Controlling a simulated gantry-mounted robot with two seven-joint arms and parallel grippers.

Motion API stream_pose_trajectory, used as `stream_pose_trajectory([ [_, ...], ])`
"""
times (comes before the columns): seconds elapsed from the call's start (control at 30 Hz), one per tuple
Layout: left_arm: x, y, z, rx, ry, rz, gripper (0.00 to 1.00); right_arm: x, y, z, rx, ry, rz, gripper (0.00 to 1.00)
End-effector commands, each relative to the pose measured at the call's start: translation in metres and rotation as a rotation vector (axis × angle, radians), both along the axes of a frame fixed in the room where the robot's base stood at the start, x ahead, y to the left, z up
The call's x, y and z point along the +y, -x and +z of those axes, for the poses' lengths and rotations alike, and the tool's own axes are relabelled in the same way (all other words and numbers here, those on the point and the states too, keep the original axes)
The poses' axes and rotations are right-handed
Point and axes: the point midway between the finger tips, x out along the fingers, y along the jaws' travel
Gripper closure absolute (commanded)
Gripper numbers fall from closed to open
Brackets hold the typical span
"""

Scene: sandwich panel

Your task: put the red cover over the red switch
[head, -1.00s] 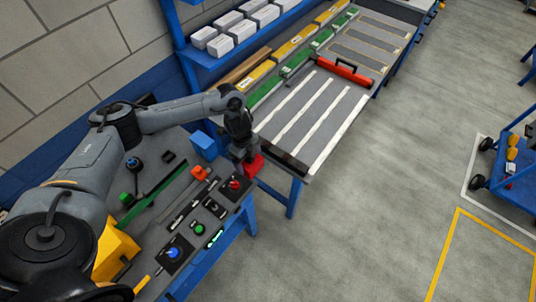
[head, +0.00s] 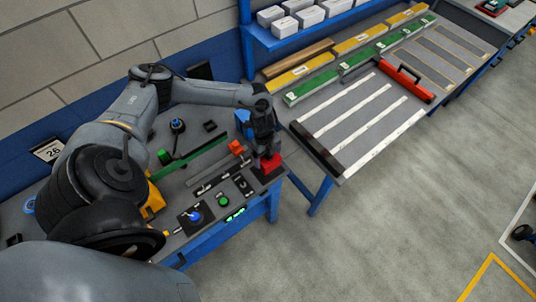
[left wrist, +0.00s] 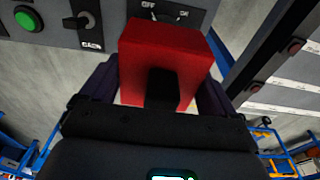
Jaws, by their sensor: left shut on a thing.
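The red cover (head: 269,163) is a box shape held between the fingers of my left gripper (head: 265,152), low over the black switch plate at the workbench's right end. It fills the middle of the left wrist view (left wrist: 165,50), with a finger on each side. The OFF and ON marks of the plate (left wrist: 172,14) show just beyond the cover. The red switch is hidden, apparently under or behind the cover. I cannot tell whether the cover touches the plate. My right gripper is out of view.
On the panel to the left are a green button (head: 223,201), a blue switch (head: 194,216) and a small dark selector knob (left wrist: 86,20). A bench with white strips (head: 360,115) lies to the right.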

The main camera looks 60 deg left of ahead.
Motion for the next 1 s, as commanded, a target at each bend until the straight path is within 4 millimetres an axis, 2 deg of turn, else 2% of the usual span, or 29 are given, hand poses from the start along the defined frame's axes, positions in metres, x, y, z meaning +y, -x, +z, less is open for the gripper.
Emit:
stream_pose_trajectory([
  [0.03, 0.0002, -0.0003, -0.0057, -0.001, 0.0, 0.0, 0.43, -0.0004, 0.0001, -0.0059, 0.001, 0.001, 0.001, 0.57],
  [0.2, 0.0003, -0.0004, -0.01, -0.001, 0.0, 0.0, 0.43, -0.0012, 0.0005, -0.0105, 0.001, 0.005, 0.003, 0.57],
  [1.0, 0.0005, -0.0009, -0.0089, -0.002, 0.0, 0.0, 0.43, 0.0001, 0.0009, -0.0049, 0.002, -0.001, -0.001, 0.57],
])
